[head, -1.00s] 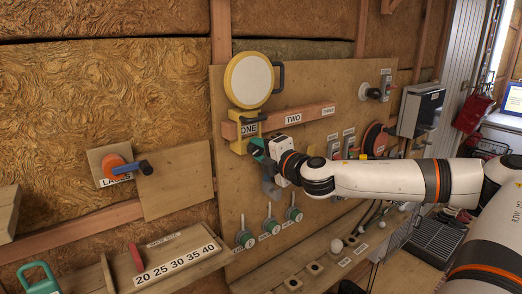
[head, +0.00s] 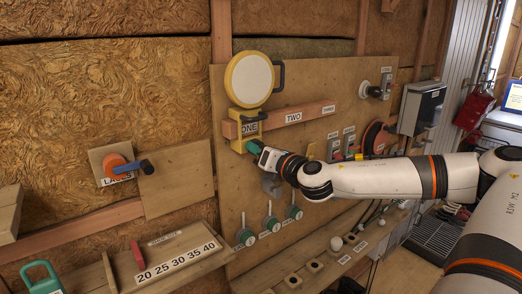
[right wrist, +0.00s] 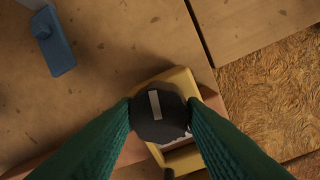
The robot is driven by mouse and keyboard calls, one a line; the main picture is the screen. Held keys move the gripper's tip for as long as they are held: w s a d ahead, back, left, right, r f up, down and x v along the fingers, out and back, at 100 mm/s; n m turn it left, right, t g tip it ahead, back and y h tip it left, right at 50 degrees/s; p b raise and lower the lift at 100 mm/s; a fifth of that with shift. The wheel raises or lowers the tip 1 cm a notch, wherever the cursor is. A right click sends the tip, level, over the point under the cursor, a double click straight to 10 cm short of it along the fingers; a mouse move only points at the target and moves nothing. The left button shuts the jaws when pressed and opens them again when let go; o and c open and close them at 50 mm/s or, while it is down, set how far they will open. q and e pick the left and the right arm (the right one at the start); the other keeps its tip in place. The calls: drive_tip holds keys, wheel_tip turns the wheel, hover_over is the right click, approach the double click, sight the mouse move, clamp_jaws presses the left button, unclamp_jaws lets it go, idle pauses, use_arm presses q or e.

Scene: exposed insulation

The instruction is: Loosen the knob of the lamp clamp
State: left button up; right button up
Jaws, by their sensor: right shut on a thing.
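The round lamp (head: 249,80) with a yellow rim and pale face sits above its yellow clamp (head: 238,146) on the rail marked ONE, TWO, THREE. In the right wrist view the yellow clamp (right wrist: 182,80) lies behind a dark, faceted knob (right wrist: 158,128) with a pale bar mark on its face. My right gripper (head: 252,146) has green fingers and is at the low front of the clamp. The right wrist view shows its fingers (right wrist: 160,108) shut on the knob, one on each side. In the head view the gripper hides the knob. My left gripper is out of view.
The wooden rail (head: 312,112) runs right from the clamp. Several green-based levers (head: 269,224) stand below my arm. An orange and blue valve (head: 120,167) is on the left wall. A shelf with a number strip (head: 178,262) is at the lower left.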

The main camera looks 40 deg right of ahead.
drive_tip(key=shift+f+n, duration=0.1)
drive_tip(key=shift+n, duration=1.5)
drive_tip(key=o, duration=1)
drive_tip(key=s+a+b, duration=0.2)
drive_tip(key=s+b, duration=0.3)
drive_tip(key=s, duration=0.7)
drive_tip(key=shift+b, duration=0.35)
drive_tip(key=shift+w, duration=0.1)
